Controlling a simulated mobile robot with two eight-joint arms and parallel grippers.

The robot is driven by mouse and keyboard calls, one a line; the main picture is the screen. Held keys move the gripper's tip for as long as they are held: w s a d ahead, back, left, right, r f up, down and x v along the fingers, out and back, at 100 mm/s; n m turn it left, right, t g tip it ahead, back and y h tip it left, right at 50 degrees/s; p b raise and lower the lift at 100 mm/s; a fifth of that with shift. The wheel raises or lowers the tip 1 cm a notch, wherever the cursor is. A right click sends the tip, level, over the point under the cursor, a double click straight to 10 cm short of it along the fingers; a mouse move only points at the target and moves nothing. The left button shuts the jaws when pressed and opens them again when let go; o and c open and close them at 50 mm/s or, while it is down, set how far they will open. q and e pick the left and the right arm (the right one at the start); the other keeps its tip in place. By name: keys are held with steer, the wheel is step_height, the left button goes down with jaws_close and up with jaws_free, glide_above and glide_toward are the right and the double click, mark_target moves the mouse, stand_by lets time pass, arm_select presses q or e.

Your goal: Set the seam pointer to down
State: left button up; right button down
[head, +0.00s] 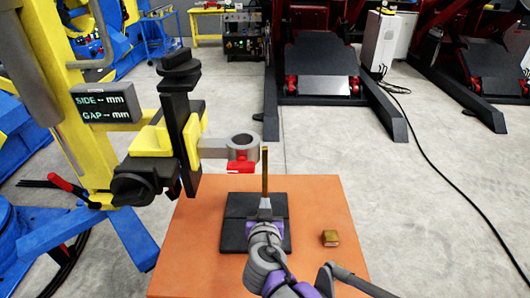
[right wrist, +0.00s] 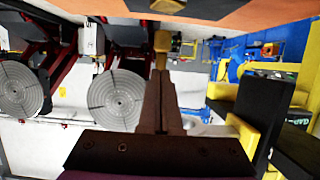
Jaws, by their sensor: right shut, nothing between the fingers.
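The yellow and black fixture (head: 155,140) stands at the left of the head view. A grey arm reaches right from it and ends in a ring (head: 243,147). A red tab (head: 240,168) sits just under the ring. I cannot tell for sure which part is the seam pointer. My right gripper (head: 265,152) is just right of the ring and tab, apart from them in the picture, over the dark pad. Its narrow fingers are shut and empty, pointing away from me. They also show in the right wrist view (right wrist: 162,45). My left gripper is out of view.
An orange table (head: 190,240) bears the dark pad (head: 232,235) and a small brass block (head: 331,238). A grey display (head: 105,102) reads SIDE and GAP with dashes. A red-handled lever (head: 62,184) is at far left. Open floor lies right of the table.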

steer(key=shift+f+x, duration=0.25)
steer(key=shift+x, duration=1.05)
steer(key=shift+s, duration=0.1)
